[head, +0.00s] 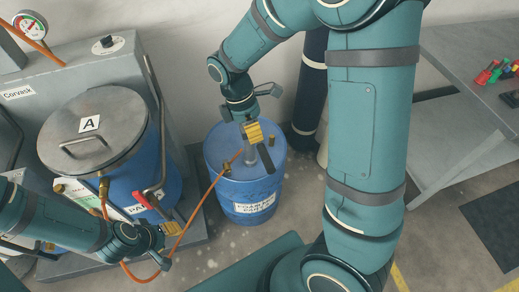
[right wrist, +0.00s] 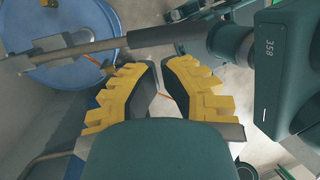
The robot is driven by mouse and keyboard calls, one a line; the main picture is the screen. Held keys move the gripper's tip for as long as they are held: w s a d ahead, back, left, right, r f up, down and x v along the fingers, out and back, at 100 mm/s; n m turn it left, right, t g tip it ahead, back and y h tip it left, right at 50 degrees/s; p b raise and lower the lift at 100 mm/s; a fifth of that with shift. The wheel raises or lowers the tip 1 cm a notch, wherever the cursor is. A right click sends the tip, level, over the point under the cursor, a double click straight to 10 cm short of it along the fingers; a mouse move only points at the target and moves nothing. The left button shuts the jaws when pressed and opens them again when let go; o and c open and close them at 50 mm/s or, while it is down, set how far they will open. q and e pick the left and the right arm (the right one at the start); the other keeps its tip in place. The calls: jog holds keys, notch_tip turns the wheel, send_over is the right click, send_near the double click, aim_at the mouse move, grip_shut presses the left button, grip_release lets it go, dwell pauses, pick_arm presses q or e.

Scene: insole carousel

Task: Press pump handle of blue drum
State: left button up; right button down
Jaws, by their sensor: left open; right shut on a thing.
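The blue drum (head: 250,204) stands on the floor in the middle of the head view. It has a pump on its lid and a white label on its front. The dark pump handle (head: 265,162) slopes down over the lid. My right gripper (head: 253,133) is at the upper end of the handle, shut on it. In the right wrist view, the handle bar (right wrist: 165,36) crosses just past the yellow fingers (right wrist: 158,70), and the drum top (right wrist: 95,70) is behind it. The exact contact is partly hidden. My left gripper (head: 170,236) is open at lower left, apart from the blue drum.
A blue tank (head: 160,187) with a metal lid (head: 95,125) marked A stands at left, with a red-handled lever (head: 139,197) beside my left gripper. An orange hose (head: 196,212) runs to the drum. A grey table (head: 450,55) with coloured parts is at right.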

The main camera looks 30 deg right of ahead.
aim_at(261, 154)
jog(key=shift+b+x, duration=0.55)
jog(key=shift+x, duration=2.55)
